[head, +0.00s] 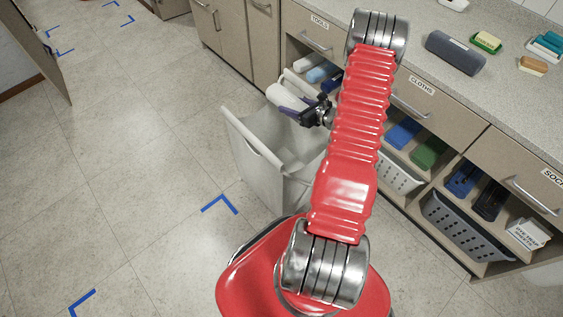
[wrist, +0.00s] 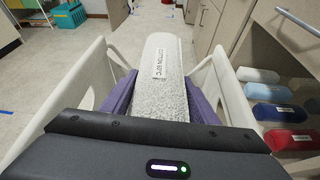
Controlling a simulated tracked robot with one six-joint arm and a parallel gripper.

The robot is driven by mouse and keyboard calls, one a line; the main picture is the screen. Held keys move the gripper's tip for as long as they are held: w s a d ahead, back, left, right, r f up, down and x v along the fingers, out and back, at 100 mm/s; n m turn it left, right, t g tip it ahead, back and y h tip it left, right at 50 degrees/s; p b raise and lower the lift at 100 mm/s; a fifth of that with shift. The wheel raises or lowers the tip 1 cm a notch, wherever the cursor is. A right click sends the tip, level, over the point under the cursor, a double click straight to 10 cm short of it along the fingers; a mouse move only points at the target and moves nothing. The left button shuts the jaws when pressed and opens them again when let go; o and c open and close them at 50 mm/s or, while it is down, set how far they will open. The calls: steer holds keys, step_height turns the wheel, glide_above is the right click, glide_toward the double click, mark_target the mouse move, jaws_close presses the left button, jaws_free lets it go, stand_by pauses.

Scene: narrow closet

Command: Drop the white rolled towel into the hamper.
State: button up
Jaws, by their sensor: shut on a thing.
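The white rolled towel (wrist: 164,75) has a label with dark lettering and lies lengthwise between the purple fingers of my gripper (wrist: 158,85). My gripper is shut on it. In the head view the towel (head: 278,95) shows at the far end of my gripper (head: 284,101), above the white hamper (head: 245,150). The hamper is an open-topped bin on the floor beside the cabinets. In the wrist view the hamper's rims (wrist: 229,90) run on both sides of the towel. My gripper and the towel hide most of the opening, and my arm hides the hamper's right part.
An open shelf right of the hamper holds rolled towels, including a light blue one (wrist: 267,92) and a red one (wrist: 290,139). Cabinets with a counter (head: 480,95) line the right. A grey roll (head: 455,52) lies on the counter. The floor at left is clear, with blue corner marks.

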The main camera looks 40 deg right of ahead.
steer(key=shift+f, duration=0.1)
steer(key=o, duration=1.3)
steer(key=shift+s, duration=0.15)
steer(key=v, duration=1.3)
steer(key=shift+s, duration=0.2)
